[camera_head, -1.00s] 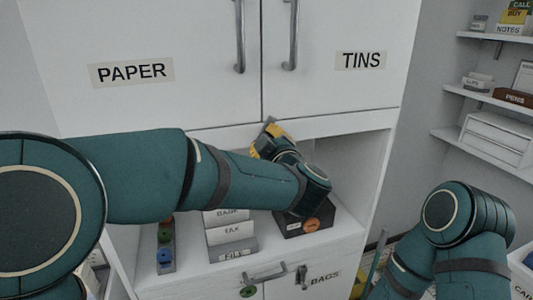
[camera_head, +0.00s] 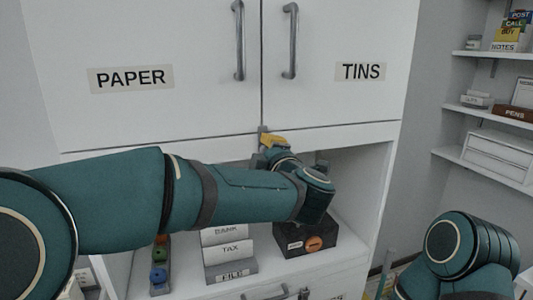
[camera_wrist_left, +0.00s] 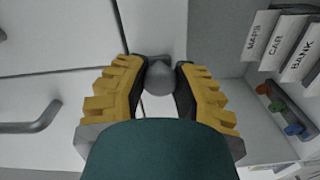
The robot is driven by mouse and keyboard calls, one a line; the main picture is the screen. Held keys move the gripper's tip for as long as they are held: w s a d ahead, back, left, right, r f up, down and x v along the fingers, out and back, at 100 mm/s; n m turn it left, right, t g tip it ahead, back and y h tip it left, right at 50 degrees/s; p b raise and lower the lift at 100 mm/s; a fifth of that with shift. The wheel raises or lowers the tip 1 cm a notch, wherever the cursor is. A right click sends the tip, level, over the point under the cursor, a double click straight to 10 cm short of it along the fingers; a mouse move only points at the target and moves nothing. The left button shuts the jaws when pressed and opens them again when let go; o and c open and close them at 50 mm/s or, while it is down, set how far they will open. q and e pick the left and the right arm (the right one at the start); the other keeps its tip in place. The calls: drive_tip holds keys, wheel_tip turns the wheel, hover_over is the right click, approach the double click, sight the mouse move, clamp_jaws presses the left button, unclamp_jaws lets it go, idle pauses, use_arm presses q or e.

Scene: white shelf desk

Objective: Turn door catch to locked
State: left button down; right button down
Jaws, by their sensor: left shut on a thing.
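The door catch is a small grey piece at the bottom of the seam between the PAPER door (camera_head: 130,105) and the TINS door (camera_head: 350,100). In the left wrist view the catch (camera_wrist_left: 160,79) sits as a rounded grey knob between two yellow ridged fingers. My left gripper (camera_head: 268,141) is shut on it; it also fills the middle of the wrist view (camera_wrist_left: 160,70). Its fingers hide much of the catch in the head view, so I cannot tell its turned position. My right arm is at the lower right; its gripper is out of view.
Below the doors is an open shelf with grey file holders (camera_head: 230,270), a dark box with an orange round mark (camera_head: 305,240) and a rack with coloured knobs (camera_head: 160,275). Two long door handles (camera_head: 239,40) hang above the gripper. Wall shelves (camera_head: 485,110) stand at right.

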idle(0.3)
use_arm(q)
drive_tip(key=c, duration=0.7)
unclamp_jaws()
drive_tip(key=v, duration=1.2)
